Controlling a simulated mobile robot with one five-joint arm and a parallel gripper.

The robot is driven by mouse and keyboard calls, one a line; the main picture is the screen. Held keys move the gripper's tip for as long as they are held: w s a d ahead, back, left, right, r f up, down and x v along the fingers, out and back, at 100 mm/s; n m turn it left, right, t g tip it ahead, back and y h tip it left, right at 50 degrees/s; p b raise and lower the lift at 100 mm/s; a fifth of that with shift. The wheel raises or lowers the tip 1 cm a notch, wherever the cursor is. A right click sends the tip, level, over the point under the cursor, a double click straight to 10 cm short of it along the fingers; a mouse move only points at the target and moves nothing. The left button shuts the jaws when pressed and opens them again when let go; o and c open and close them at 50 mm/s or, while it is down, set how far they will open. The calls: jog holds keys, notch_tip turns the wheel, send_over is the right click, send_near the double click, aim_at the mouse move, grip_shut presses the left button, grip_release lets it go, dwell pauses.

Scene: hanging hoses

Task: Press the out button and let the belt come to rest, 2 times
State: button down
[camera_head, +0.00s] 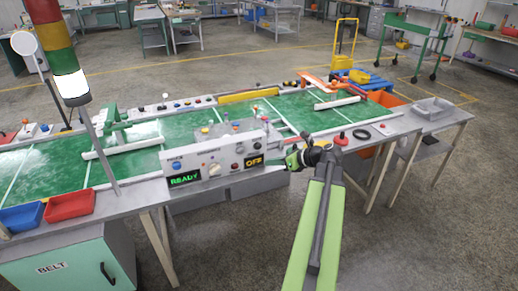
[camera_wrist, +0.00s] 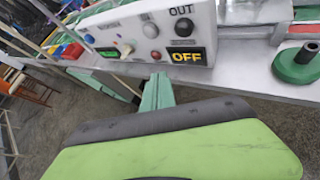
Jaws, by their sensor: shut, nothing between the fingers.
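The white control panel (camera_head: 213,172) stands at the front edge of the green belt (camera_head: 135,140), with a lit READY display (camera_head: 185,178) and an OFF display (camera_head: 254,161). In the wrist view, the word OUT (camera_wrist: 181,10) is printed above a dark blue round button (camera_wrist: 184,27), and the OFF display (camera_wrist: 187,56) is below it. My gripper (camera_head: 272,167) is just right of the panel, shut and empty.
Red (camera_head: 70,204) and blue (camera_head: 21,217) trays sit at the left front. A signal tower (camera_head: 59,45) shows a white light.

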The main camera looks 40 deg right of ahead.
jog(key=w+d, duration=0.2)
jog(key=w, duration=0.4)
jog(key=shift+w+d, duration=0.15)
jog(key=shift+d, duration=0.1)
jog(key=shift+w+d, duration=0.1)
jog(key=shift+w, duration=0.05)
dwell(1.6)
jog(key=shift+w+d, duration=0.1)
jog(key=shift+w, duration=0.15)
jog(key=shift+w+d, duration=0.2)
jog(key=shift+w, duration=0.3)
dwell(0.6)
jog(key=shift+s+a, duration=0.1)
jog(key=shift+s, duration=0.05)
jog(key=shift+s+a, duration=0.3)
jog(key=shift+s, duration=0.45)
jog(key=shift+s+a, duration=0.3)
jog(key=shift+s, duration=0.45)
jog(key=shift+s+a, duration=0.35)
jog(key=shift+s, duration=0.45)
jog(key=shift+s+a, duration=0.3)
jog(key=shift+s, duration=0.45)
